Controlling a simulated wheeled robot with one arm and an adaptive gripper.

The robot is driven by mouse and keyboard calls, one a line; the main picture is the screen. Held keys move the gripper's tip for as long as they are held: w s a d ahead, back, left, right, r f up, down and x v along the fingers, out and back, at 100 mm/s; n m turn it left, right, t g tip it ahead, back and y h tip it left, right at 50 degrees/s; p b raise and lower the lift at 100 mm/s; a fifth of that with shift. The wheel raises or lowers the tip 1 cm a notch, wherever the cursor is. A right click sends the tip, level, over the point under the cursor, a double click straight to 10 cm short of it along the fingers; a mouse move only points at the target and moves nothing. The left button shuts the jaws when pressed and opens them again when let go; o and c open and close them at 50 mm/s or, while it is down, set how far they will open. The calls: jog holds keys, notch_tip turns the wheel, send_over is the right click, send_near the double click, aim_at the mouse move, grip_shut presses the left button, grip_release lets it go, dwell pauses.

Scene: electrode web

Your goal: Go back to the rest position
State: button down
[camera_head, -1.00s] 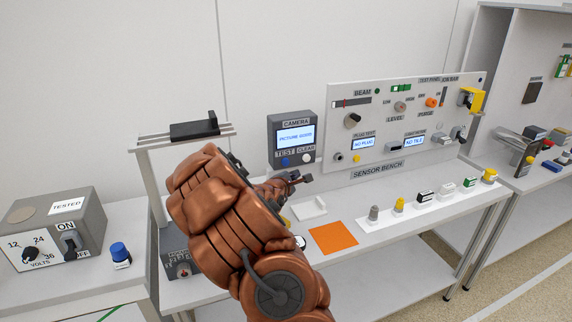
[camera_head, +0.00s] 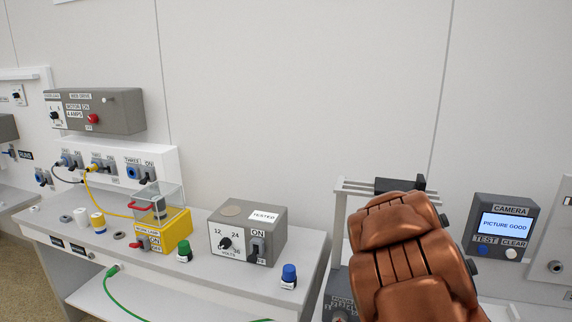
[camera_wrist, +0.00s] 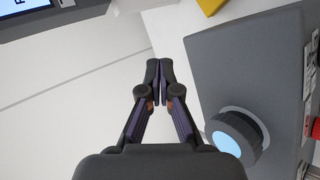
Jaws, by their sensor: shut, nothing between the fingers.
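My gripper (camera_wrist: 159,80) shows in the wrist view with its two fingertips together and nothing between them. In the wrist view it is over a white surface, beside a grey box (camera_wrist: 225,65) with a round light-blue-faced knob or lens (camera_wrist: 232,135). In the head view my copper-coloured arm fills the lower right, and it hides my gripper there. The camera unit (camera_head: 503,237) on the right reads "PICTURE GOOD" above its TEST and CLEAR buttons.
A grey TESTED voltage box (camera_head: 230,243), a green knob (camera_head: 184,251) and a blue knob (camera_head: 289,276) stand on the left bench. A yellow work lamp box (camera_head: 170,233) with a clear cover is beside them. A metal rack (camera_head: 355,186) stands behind my arm.

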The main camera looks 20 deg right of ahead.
jog(key=s+a+m+g+y, duration=0.1)
jog(key=s+a+y, duration=0.2)
jog(key=a, duration=0.7)
jog(key=s+a+r+m+y, duration=0.1)
jog(key=s+a+y, duration=0.15)
jog(key=a, duration=0.65)
jog(key=s+a+m+g+y, duration=0.1)
jog(key=s+a+y, duration=0.2)
jog(key=a, duration=0.7)
jog(key=s+a+r+m+g, duration=0.1)
jog(key=s+a, duration=0.4)
jog(key=s, duration=0.6)
jog(key=s+a+r+m+g, duration=0.1)
jog(key=s+a+g, duration=0.3)
jog(key=s, duration=0.7)
jog(key=shift+a+r+m+y, duration=0.3)
jog(key=shift+a+y, duration=0.15)
jog(key=shift+a, duration=0.4)
